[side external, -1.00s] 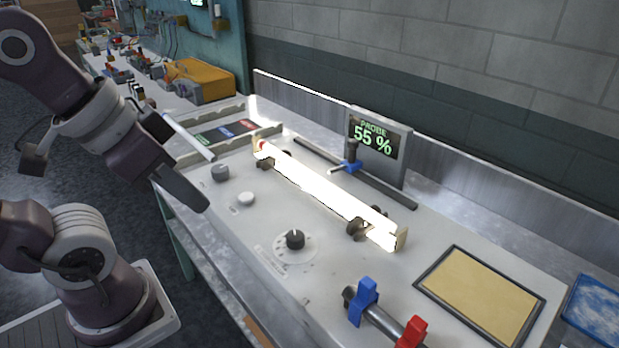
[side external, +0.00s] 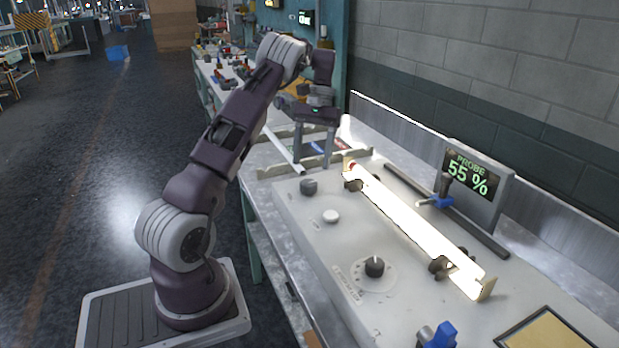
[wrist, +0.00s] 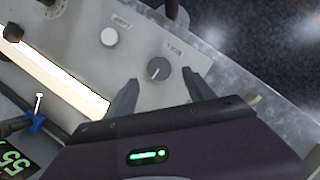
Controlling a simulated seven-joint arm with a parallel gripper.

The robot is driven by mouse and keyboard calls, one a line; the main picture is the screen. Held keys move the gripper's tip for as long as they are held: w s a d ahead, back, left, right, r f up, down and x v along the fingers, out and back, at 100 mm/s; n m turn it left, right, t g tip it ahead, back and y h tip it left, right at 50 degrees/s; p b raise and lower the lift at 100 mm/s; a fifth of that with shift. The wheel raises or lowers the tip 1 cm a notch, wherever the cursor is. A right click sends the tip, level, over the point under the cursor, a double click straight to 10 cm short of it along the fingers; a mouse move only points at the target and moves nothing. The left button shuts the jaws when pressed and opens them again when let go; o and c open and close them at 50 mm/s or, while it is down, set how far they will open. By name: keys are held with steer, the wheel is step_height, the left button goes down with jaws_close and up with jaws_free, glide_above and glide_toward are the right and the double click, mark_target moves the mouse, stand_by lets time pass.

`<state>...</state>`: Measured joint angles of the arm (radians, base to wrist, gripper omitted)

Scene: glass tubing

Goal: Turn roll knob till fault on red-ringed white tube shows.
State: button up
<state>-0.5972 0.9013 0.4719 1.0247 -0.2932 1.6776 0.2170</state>
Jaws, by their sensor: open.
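The tube (side external: 420,230) glows bright white on roller supports, with a red ring (side external: 350,167) at its far end. It also shows in the wrist view (wrist: 62,82). No fault can be made out in the glare. A dark grey knob (side external: 309,187) sits at the panel's far left; in the wrist view it has a pointer line (wrist: 158,68) and a small label that looks like "ROLL". My gripper (side external: 314,166) is open and empty. In the wrist view the knob appears between its fingertips (wrist: 160,76); contact cannot be told.
A white button (side external: 331,216) and a black dial (side external: 375,266) stand nearer along the panel. A probe with blue clamp (side external: 437,201) stands behind the tube before a display (side external: 472,180) reading 55 %.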

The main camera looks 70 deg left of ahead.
mark_target(308, 182)
steer(key=x, duration=0.5)
steer(key=shift+d+f, duration=0.1)
steer(key=shift+f, duration=0.15)
